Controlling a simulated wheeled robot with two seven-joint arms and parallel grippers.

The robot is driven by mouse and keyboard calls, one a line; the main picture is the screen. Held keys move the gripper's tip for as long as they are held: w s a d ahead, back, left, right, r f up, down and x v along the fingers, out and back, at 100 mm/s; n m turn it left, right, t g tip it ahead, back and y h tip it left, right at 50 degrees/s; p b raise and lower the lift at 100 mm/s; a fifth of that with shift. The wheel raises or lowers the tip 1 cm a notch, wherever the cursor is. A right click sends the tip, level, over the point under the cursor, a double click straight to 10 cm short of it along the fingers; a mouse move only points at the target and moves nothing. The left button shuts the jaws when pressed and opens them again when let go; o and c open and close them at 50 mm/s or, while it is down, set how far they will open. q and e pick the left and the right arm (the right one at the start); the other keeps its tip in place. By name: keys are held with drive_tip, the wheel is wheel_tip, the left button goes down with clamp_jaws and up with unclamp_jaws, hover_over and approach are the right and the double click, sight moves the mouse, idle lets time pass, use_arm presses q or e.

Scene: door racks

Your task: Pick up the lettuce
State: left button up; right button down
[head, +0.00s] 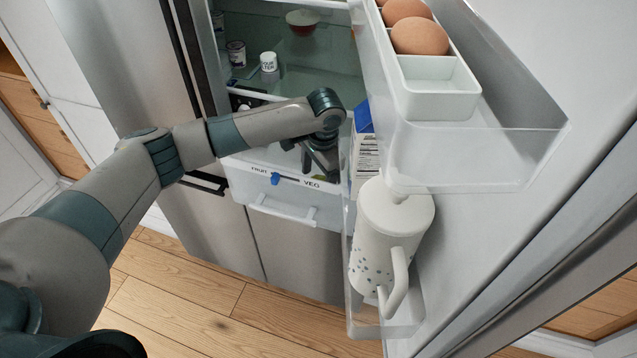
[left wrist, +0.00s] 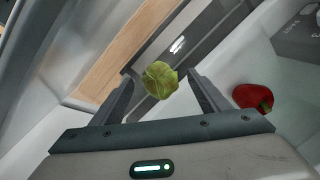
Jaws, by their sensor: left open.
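The lettuce (left wrist: 160,80) is a small pale green head. It shows in the left wrist view between and just beyond the open fingers of my left gripper (left wrist: 158,98); I cannot tell whether either finger touches it. In the head view my left gripper (head: 322,160) reaches into the open fridge, over the white drawer (head: 285,207) marked FRUIT and VEG. My right gripper is not in view.
A red pepper (left wrist: 253,97) lies right of the fingers. The open fridge door holds a white jug (head: 385,235), a blue-and-white carton (head: 364,150) and an egg tray (head: 437,90) close to my gripper's right. Small jars (head: 268,62) stand on a shelf above.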

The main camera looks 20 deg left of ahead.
use_arm(q)
drive_tip(key=shift+f, duration=0.85)
drive_tip(key=c, duration=1.1)
drive_tip(key=shift+r, duration=0.1)
wheel_tip(320, 180, up, 18)
drive_tip(key=b, duration=0.4)
